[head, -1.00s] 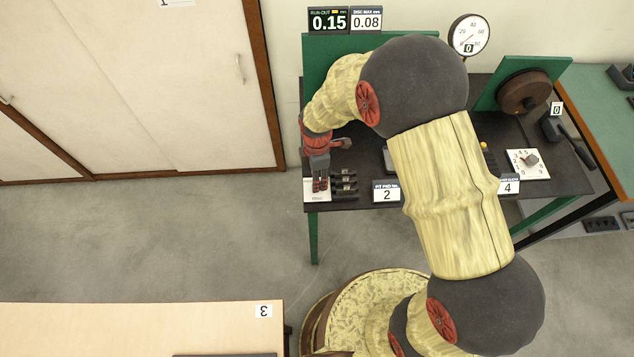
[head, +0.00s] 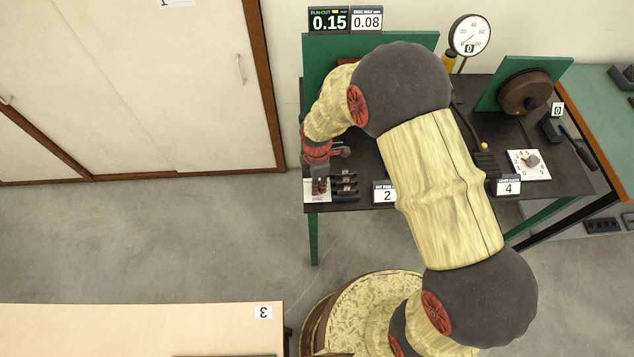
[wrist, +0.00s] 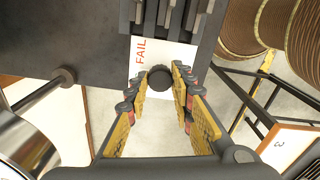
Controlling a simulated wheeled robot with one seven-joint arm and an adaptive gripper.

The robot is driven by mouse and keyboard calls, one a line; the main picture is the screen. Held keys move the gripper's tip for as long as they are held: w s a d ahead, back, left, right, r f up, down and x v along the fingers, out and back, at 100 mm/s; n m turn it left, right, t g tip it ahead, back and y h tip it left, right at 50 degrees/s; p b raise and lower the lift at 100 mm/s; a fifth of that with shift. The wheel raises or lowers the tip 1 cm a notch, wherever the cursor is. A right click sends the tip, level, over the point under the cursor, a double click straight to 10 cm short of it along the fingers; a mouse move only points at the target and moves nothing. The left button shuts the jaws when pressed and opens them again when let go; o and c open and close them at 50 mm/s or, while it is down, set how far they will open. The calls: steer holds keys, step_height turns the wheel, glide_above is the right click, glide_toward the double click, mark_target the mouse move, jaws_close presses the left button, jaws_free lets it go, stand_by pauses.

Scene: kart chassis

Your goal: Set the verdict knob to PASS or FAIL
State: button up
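The verdict knob (wrist: 160,78) is a round black knob on a white card (wrist: 140,52). Red FAIL lettering shows on the card in the wrist view; no PASS label is readable. My gripper (wrist: 161,73) points down at the card, one yellow-padded finger on each side of the knob. The fingertips are very close to the knob's sides; I cannot tell whether they touch it. In the head view my gripper (head: 320,187) is over the card (head: 311,198) at the bench's front left corner and hides the knob. The display (head: 328,20) reads run-out 0.15, beside disc max 0.08 (head: 367,19).
Black lever-like parts (head: 345,183) lie close right of the knob card. The dark bench (head: 395,194) also carries a dial gauge (head: 469,35), a brown disc (head: 524,92) and a numbered dial (head: 530,163).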

jaws_close()
steer(key=shift+m, duration=0.3)
steer(key=m, duration=0.3)
steer(key=shift+m+p, duration=0.3)
steer(key=shift+m, duration=2.2)
steer(key=o, duration=0.5)
jaws_free()
steer(key=shift+o, duration=0.4)
steer(key=shift+r, duration=0.1)
